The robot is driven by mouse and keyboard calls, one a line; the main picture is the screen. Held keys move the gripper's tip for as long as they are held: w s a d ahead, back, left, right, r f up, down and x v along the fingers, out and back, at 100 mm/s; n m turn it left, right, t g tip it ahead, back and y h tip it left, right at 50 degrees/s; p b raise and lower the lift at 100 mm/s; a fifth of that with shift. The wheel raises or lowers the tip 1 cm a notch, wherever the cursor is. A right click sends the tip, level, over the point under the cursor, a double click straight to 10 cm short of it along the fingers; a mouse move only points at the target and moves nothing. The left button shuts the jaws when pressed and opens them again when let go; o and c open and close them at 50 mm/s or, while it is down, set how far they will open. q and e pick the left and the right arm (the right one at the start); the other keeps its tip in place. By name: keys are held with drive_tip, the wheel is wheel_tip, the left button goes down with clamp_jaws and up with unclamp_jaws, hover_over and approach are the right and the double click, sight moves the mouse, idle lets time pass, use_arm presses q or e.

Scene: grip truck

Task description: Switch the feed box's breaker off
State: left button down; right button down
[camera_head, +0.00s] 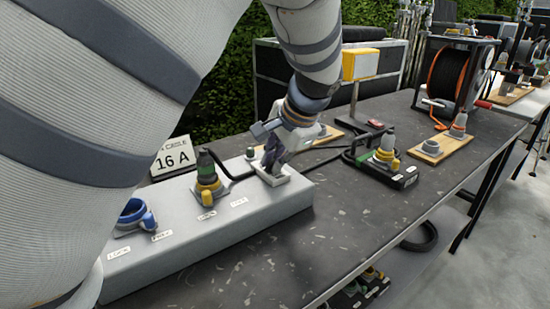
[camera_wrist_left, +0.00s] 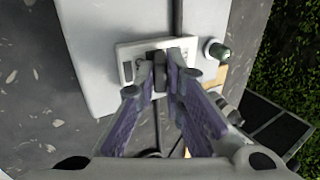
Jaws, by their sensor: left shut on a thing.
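The feed box (camera_head: 225,238) is a long light-grey box on the dark table, and its pale top also fills the upper part of the left wrist view (camera_wrist_left: 95,70). Its breaker (camera_head: 293,181) is a small pale housing at the box's far right end, also in the left wrist view (camera_wrist_left: 128,53). My left gripper (camera_head: 272,160) reaches down onto it from above. In the left wrist view its purple-padded fingers (camera_wrist_left: 161,77) are shut on the dark breaker lever (camera_wrist_left: 158,57). The fingers hide much of the lever, and I cannot tell its position. My right gripper is out of view.
Blue (camera_head: 133,212) and yellow-green (camera_head: 208,185) connectors sit on the box, left of the breaker. A "16 A" sign (camera_head: 172,158) stands behind. A black power strip (camera_head: 388,172) and a cable reel (camera_head: 450,75) are to the right. The table's front middle is clear.

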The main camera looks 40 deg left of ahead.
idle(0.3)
use_arm(q)
drive_tip(key=c, duration=1.7)
unclamp_jaws()
drive_tip(key=v, duration=0.8)
